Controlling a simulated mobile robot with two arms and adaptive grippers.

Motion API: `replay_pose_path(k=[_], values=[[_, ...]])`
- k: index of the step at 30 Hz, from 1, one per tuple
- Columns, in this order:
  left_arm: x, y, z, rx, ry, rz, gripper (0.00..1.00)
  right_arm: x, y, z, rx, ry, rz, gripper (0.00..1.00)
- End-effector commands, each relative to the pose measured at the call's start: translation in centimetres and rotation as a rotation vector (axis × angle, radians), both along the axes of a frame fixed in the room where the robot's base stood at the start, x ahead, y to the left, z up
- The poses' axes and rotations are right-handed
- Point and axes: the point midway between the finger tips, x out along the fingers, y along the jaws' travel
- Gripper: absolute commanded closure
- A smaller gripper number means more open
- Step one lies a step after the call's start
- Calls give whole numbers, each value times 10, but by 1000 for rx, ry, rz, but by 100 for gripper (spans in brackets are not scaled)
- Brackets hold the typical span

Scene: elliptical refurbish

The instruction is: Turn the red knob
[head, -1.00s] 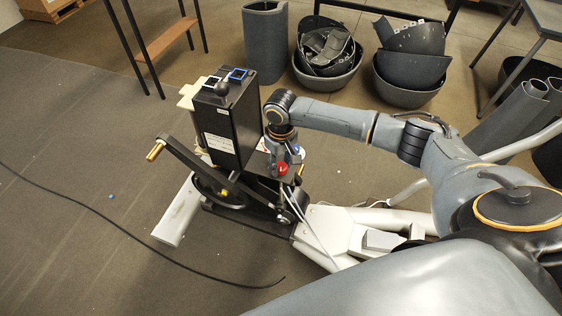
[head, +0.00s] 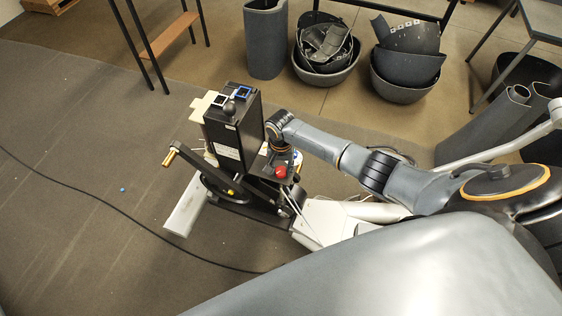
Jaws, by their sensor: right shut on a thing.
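The red knob (head: 280,171) shows on the side of the black upright housing (head: 232,135) of the elliptical machine. My right arm comes in from the right, and its wrist bends down beside the housing. My right gripper (head: 284,163) is at the red knob and shut on it. Its fingers are small and partly hidden, so the exact contact is hard to see. My left gripper is not in view.
A crank arm with a brass-coloured handle (head: 169,157) sticks out left of the housing. A black cable (head: 110,208) crosses the floor at left. Bins of dark shells (head: 405,75) stand at the back. The left floor is mostly clear.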

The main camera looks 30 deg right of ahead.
Motion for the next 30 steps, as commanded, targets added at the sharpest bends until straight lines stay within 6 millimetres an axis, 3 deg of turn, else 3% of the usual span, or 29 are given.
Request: replay_pose_path(k=[3,12,30], values=[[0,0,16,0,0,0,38,-1,1,4,1,4,-108,93],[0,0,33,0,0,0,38,0,0,2,0,1,-322,93],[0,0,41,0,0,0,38,1,-1,0,-2,-2,-458,93]])
